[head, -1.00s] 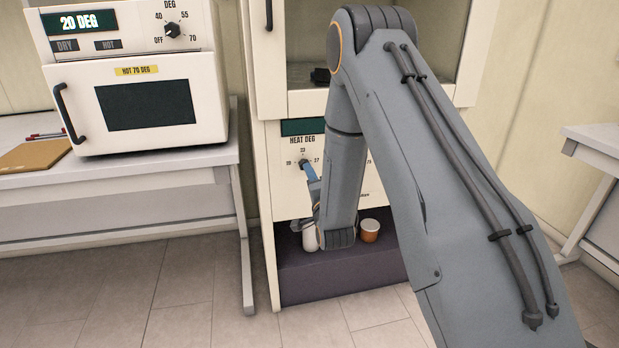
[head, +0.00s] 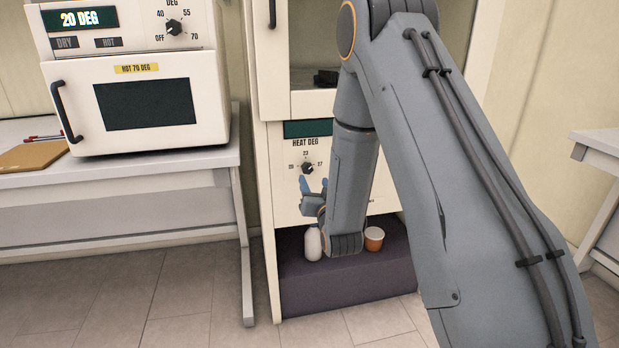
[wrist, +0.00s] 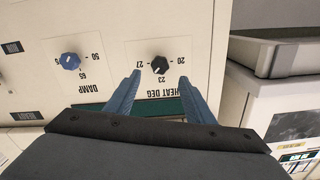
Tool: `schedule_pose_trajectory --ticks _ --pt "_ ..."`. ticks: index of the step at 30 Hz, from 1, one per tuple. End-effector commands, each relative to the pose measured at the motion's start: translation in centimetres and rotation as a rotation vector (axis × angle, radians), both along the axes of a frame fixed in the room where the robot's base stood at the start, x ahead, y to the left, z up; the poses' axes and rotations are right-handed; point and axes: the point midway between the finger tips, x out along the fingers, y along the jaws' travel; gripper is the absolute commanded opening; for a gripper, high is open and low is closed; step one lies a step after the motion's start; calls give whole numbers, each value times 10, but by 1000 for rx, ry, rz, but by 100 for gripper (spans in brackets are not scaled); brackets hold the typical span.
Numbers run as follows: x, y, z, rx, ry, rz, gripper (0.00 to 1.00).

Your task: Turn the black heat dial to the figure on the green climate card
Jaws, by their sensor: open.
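The black heat dial (head: 307,168) is on the pale cabinet front under the HEAT DEG label, with 20, 23 and 27 around it. It also shows upside down in the wrist view (wrist: 160,65). Its pale pointer mark appears on the side of 23, but it is too small to be sure. My gripper (head: 314,182) is open and empty, just in front of and below the dial. In the wrist view its blue fingers (wrist: 160,78) stand apart on either side of the dial, not visibly touching it. No green climate card is in view.
A blue DAMP dial (wrist: 70,61) is beside the heat dial. A white bottle (head: 313,243) and an orange-brown cup (head: 374,238) stand on the dark ledge (head: 345,279) below. An oven (head: 140,75) with its own dial is on the left bench. The floor in front is clear.

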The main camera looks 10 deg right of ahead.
Motion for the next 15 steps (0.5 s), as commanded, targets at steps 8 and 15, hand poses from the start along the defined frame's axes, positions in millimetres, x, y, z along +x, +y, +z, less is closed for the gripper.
schedule_pose_trajectory --ticks 8,15 --pt "20 0 1 -45 -2 0 49" --pt "57 0 0 -43 0 0 49"
